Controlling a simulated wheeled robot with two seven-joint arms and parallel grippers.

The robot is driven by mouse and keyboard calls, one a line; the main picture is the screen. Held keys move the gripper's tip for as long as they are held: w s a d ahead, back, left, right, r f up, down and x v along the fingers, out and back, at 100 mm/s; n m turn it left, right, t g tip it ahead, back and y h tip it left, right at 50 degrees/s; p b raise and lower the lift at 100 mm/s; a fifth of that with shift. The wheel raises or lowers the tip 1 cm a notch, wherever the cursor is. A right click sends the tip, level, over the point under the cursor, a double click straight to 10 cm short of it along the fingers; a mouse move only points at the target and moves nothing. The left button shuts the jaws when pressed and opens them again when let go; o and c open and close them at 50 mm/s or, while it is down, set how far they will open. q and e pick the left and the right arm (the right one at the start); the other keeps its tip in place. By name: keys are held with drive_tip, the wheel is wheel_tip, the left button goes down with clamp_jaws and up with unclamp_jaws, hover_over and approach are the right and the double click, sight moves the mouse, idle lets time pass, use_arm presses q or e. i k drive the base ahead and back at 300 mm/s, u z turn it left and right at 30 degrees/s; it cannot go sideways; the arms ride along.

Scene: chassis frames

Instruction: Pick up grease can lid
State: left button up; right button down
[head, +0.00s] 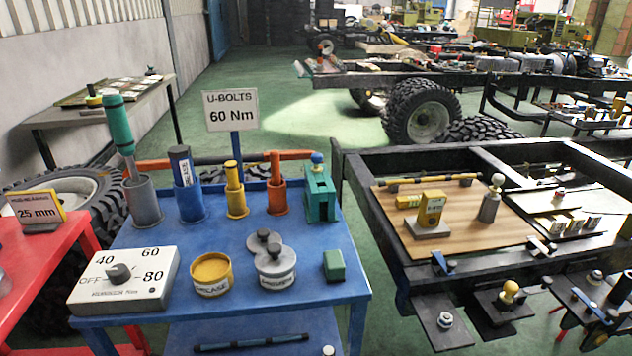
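The grease can (211,285) stands open on the blue table (150,330), with yellow grease showing inside and a GREASE label on its front. A grey round lid with a dark knob (256,244) sits just behind a second, grey can (275,280). The second can has a similar grey knobbed lid (283,262) on top, and its label is hard to read. The two lids overlap in the picture; I cannot tell whether they touch. The rear lid's support is partly hidden. Neither of my grippers is in view.
Upright tools in coloured holders (191,203) and a teal box (320,200) line the table's back. A dial box (125,282) is at left, a green block (334,265) at right. A 60 Nm sign (231,111) rises behind. A dark chassis frame (390,245) stands close on the right.

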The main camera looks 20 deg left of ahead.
sight(263, 236)
drive_tip(key=u, duration=1.2)
